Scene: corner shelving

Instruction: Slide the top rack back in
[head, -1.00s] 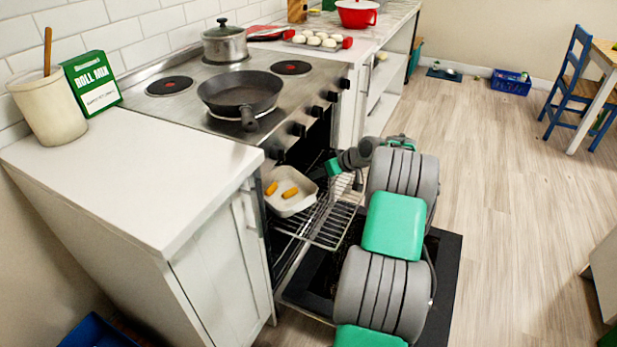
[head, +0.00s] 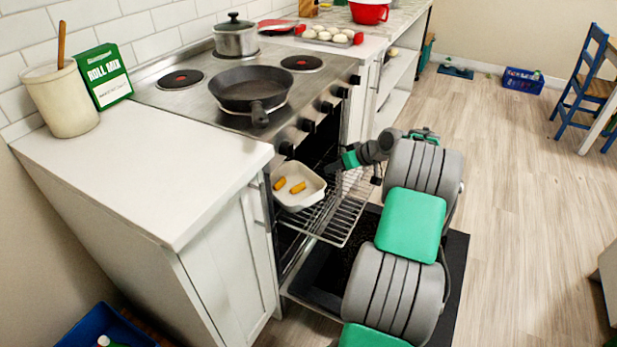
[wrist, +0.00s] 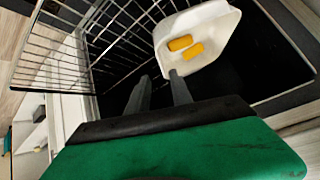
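The top rack (head: 347,218) is a wire rack sticking out of the open oven below the stove. It also shows in the wrist view (wrist: 62,52), at upper left. A white dish (head: 290,201) with two yellow-orange pieces sits on the rack near the oven's left side. The dish shows in the wrist view (wrist: 213,50) just beyond my fingertips. My gripper (head: 332,168) is over the rack, right of the dish. In the wrist view its two fingers (wrist: 159,77) are apart with nothing clearly between them; I cannot tell whether one touches the dish.
The open oven door (head: 325,280) lies low beneath the rack, partly hidden by my arm. A frying pan (head: 247,92) and a pot (head: 236,40) stand on the stove above. A white cabinet (head: 222,265) borders the oven on the left.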

